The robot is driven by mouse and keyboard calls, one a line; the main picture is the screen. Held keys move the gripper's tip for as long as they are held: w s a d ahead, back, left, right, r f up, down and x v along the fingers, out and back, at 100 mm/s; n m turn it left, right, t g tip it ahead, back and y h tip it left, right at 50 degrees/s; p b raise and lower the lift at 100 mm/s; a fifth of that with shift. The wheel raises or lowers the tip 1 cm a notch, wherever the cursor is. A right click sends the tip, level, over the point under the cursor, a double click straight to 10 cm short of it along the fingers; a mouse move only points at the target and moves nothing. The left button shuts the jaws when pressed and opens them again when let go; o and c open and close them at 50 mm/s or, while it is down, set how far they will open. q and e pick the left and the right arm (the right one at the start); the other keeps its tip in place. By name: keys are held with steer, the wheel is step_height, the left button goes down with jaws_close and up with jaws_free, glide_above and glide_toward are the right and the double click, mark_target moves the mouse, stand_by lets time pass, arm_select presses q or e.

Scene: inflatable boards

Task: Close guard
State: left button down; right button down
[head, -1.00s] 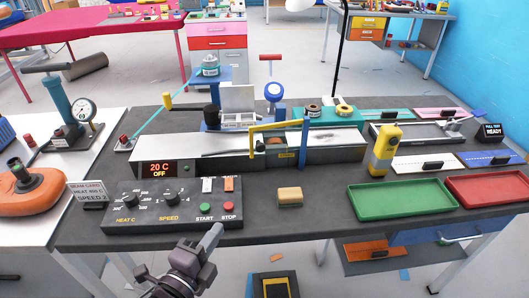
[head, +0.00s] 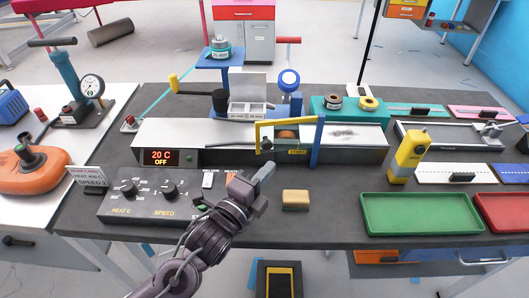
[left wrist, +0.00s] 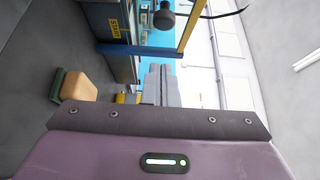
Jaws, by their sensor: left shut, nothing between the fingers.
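The guard shows as a yellow frame (head: 288,123) at the front of the long grey machine, beside a blue upright (head: 318,141). Its yellow bar stands raised above the machine's front face, with a dark roller and an orange part behind it. In the left wrist view the yellow bar (left wrist: 188,28) and the blue part (left wrist: 150,50) show near the top. My left gripper (head: 265,172) is shut and empty, in front of the machine and below the guard, apart from it. Its fingers (left wrist: 160,85) point toward the machine in the left wrist view. My right gripper is not in view.
A control box (head: 130,208) with knobs lies left of my gripper, partly hidden by my arm. A tan block (head: 296,200) lies on the bench to the right. A yellow tool (head: 408,155) stands behind the green tray (head: 420,228). A red tray (head: 505,212) is farther right.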

mark_target(263, 140)
arm_select(q)
steer(key=w, duration=0.3)
steer(key=w+p, duration=0.1)
steer(key=shift+w+a, duration=0.25)
steer(key=shift+w, duration=0.1)
steer(key=w+a, duration=0.1)
steer(key=w, duration=0.2)
steer(key=shift+a, duration=0.4)
steer(key=shift+s+r, duration=0.1)
steer(key=shift+r, duration=0.05)
